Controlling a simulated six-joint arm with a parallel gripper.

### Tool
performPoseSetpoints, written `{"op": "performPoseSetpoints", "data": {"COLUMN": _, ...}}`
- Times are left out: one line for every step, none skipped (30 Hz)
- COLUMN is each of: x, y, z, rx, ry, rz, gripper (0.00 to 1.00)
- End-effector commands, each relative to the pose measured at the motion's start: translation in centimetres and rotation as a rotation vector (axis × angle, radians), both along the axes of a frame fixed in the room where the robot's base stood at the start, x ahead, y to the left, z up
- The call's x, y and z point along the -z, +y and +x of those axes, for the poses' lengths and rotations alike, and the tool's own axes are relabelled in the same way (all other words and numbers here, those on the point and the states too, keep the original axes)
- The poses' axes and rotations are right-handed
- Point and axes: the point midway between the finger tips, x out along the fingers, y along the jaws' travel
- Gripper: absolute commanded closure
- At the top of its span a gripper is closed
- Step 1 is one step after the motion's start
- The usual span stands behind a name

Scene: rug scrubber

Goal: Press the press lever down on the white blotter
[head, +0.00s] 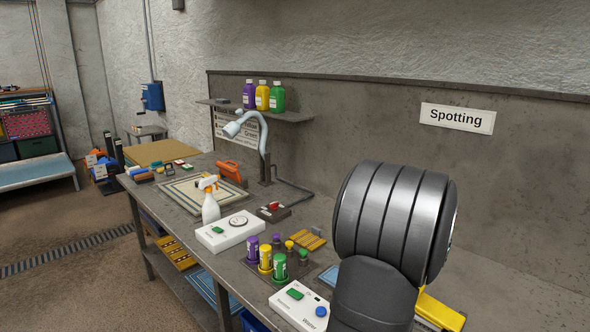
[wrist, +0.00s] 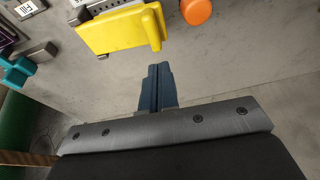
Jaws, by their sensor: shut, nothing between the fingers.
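My gripper (wrist: 158,72) is shut and empty in the wrist view, its two dark blue fingers together above the grey bench top. A broad yellow part (wrist: 122,31), which may belong to the press, lies just beyond the fingertips, up and to the left, apart from them. In the head view a yellow part (head: 441,311) shows at the lower right, partly behind my arm. I cannot make out the white blotter or clearly tell the lever. My arm hides the gripper in the head view.
An orange round knob (wrist: 196,11) sits right of the yellow part. A white water unit (head: 300,306), several coloured bottles (head: 265,258) and a white scale (head: 229,231) stand left of my arm. Bare bench lies around my fingers. The wall (head: 520,180) rises behind.

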Motion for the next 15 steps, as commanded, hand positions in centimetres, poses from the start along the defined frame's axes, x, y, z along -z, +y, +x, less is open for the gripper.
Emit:
{"op": "performPoseSetpoints", "data": {"x": 1.1, "y": -0.2, "z": 0.1, "rx": 0.0, "ry": 0.004, "rz": 0.002, "gripper": 1.0}}
{"op": "performPoseSetpoints", "data": {"x": 1.6, "y": -0.3, "z": 0.3, "rx": 0.0, "ry": 0.003, "rz": 0.001, "gripper": 1.0}}
{"op": "performPoseSetpoints", "data": {"x": 2.3, "y": -0.5, "z": 0.4, "rx": 0.0, "ry": 0.004, "rz": 0.002, "gripper": 1.0}}
{"op": "performPoseSetpoints", "data": {"x": 2.8, "y": -0.6, "z": 0.5, "rx": 0.0, "ry": 0.003, "rz": 0.001, "gripper": 1.0}}
{"op": "performPoseSetpoints", "data": {"x": 3.2, "y": -0.7, "z": 0.6, "rx": 0.0, "ry": 0.001, "rz": 0.001, "gripper": 1.0}}
{"op": "performPoseSetpoints", "data": {"x": 3.8, "y": -0.8, "z": 0.7, "rx": 0.0, "ry": 0.001, "rz": 0.001, "gripper": 1.0}}
{"op": "performPoseSetpoints", "data": {"x": 4.1, "y": -0.8, "z": 0.7, "rx": 0.0, "ry": 0.002, "rz": 0.002, "gripper": 1.0}}
{"op": "performPoseSetpoints", "data": {"x": 4.5, "y": -0.8, "z": 0.8, "rx": -0.001, "ry": 0.002, "rz": 0.002, "gripper": 1.0}}
{"op": "performPoseSetpoints", "data": {"x": 4.9, "y": -0.7, "z": 0.8, "rx": -0.001, "ry": 0.002, "rz": 0.002, "gripper": 1.0}}
{"op": "performPoseSetpoints", "data": {"x": 5.1, "y": -0.7, "z": 0.8, "rx": -0.001, "ry": 0.003, "rz": 0.003, "gripper": 1.0}}
{"op": "performPoseSetpoints", "data": {"x": 5.3, "y": -0.7, "z": 0.8, "rx": -0.001, "ry": 0.003, "rz": 0.003, "gripper": 1.0}}
{"op": "performPoseSetpoints", "data": {"x": 5.5, "y": -0.7, "z": 0.8, "rx": -0.001, "ry": 0.004, "rz": 0.003, "gripper": 1.0}}
{"op": "performPoseSetpoints", "data": {"x": 5.7, "y": -0.7, "z": 0.8, "rx": -0.001, "ry": 0.004, "rz": 0.003, "gripper": 1.0}}
{"op": "performPoseSetpoints", "data": {"x": 5.8, "y": -0.7, "z": 0.8, "rx": -0.001, "ry": 0.004, "rz": 0.003, "gripper": 1.0}}
{"op": "performPoseSetpoints", "data": {"x": 5.9, "y": -0.7, "z": 0.8, "rx": -0.001, "ry": 0.003, "rz": 0.003, "gripper": 1.0}}
